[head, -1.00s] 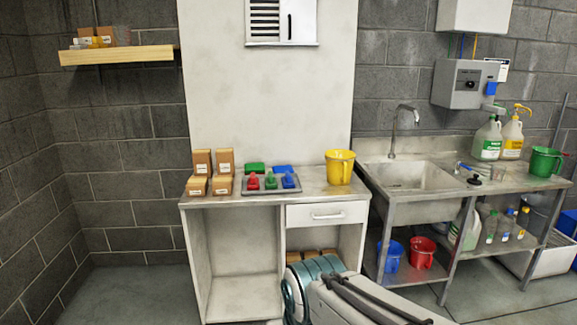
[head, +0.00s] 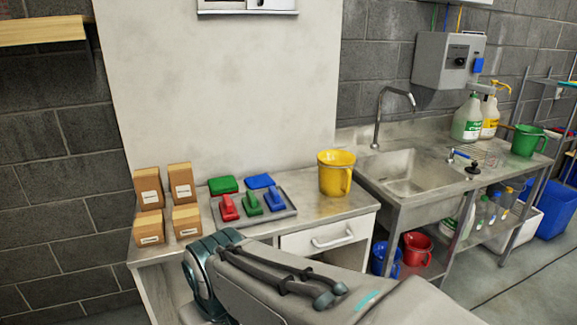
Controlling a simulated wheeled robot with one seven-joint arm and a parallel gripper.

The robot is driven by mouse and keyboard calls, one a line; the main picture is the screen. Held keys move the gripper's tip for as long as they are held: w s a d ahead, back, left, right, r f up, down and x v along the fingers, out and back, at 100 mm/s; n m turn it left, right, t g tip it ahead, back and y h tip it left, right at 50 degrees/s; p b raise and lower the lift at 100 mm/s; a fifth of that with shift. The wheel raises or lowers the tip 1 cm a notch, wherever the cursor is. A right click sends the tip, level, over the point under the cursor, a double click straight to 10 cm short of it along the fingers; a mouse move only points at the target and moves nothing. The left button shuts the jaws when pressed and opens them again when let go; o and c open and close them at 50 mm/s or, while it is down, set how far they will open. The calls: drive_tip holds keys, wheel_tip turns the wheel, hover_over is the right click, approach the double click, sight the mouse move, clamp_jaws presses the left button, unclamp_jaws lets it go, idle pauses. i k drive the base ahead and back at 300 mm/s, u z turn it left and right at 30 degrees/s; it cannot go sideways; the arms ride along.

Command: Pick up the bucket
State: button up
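A yellow bucket (head: 334,177) with a side handle stands upright on the right part of the metal counter (head: 330,208). A green bucket (head: 525,141) stands on the right end of the sink bench. A blue bucket (head: 379,259) and a red bucket (head: 417,251) are on the lower shelf under the sink, both partly hidden. The frames do not show which bucket is meant. My arm crosses the bottom of the head view in front of the counter. My gripper is not in view.
Small cardboard boxes (head: 150,188) stand on the counter's left. A grey tray (head: 287,213) with red, green and blue items is beside the yellow bucket, with green and blue pads behind. The sink (head: 405,175) is right; a blue bin (head: 553,210) stands beyond it.

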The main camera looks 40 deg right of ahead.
sight(335, 167)
drive_tip(key=z, duration=0.7)
drive_tip(key=i, duration=1.05)
drive_tip(key=z, duration=1.1)
drive_tip(key=i, duration=0.3)
drive_tip(key=z, duration=0.3)
